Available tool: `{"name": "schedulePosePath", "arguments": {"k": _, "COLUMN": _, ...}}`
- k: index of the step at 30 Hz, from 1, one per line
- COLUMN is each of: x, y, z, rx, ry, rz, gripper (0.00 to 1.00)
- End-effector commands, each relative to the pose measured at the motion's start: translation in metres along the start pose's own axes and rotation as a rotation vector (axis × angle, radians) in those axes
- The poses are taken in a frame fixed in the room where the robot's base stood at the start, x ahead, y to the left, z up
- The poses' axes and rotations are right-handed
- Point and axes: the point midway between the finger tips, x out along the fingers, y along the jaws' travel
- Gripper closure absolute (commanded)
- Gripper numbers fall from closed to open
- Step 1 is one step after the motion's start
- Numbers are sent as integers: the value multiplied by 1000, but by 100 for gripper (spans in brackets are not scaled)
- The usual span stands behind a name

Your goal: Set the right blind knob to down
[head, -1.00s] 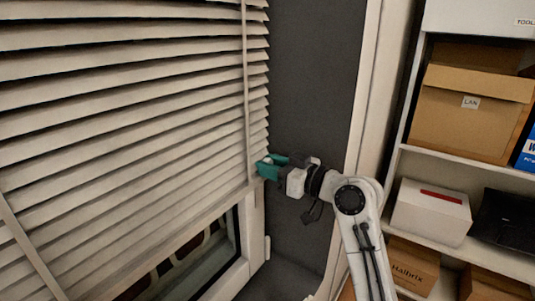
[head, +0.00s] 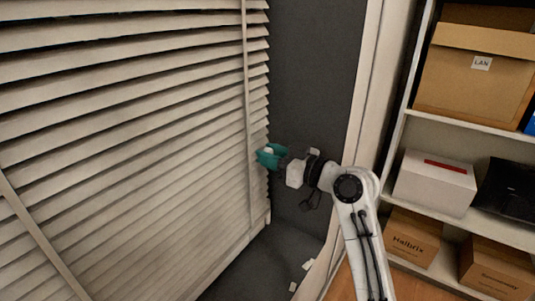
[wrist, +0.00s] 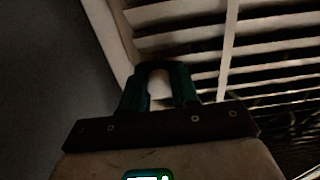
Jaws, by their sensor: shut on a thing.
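The pale knob (wrist: 160,90) sits between the two green fingers of my gripper (wrist: 160,80) in the wrist view. My gripper is shut on it. In the head view my gripper (head: 267,155) is at the right edge of the slatted blind (head: 130,150), and a small light part of the knob (head: 268,150) shows between the fingers. The blind hangs down over the window, and no window glass shows below it in the head view. The slats are tilted with narrow gaps. Most of the knob is hidden by the fingers.
A dark grey wall (head: 310,90) lies right behind my gripper. A white shelf (head: 465,128) with a LAN box (head: 470,80), a white box (head: 435,183) and several cartons stands at the right. Small pale pieces (head: 308,264) lie at the lower middle.

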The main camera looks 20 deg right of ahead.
Motion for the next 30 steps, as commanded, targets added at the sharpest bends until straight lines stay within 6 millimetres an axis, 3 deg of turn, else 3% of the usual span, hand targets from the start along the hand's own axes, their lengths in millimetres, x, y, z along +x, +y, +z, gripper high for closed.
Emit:
{"name": "schedulePosePath", "arguments": {"k": 1, "x": 0, "y": 0, "z": 8, "rx": 8, "ry": -14, "rz": -2, "gripper": 70}}
{"name": "schedulePosePath", "arguments": {"k": 8, "x": 0, "y": 0, "z": 6, "rx": 6, "ry": -11, "rz": -2, "gripper": 48}}
{"name": "schedulePosePath", "arguments": {"k": 17, "x": -3, "y": 0, "z": 4, "rx": 4, "ry": -7, "rz": 0, "gripper": 47}}
{"name": "schedulePosePath", "arguments": {"k": 23, "x": -29, "y": 1, "z": 4, "rx": 5, "ry": -7, "rz": 3, "gripper": 47}}
{"name": "schedulePosePath", "arguments": {"k": 30, "x": -76, "y": 1, "z": 4, "rx": 5, "ry": -8, "rz": 3, "gripper": 47}}
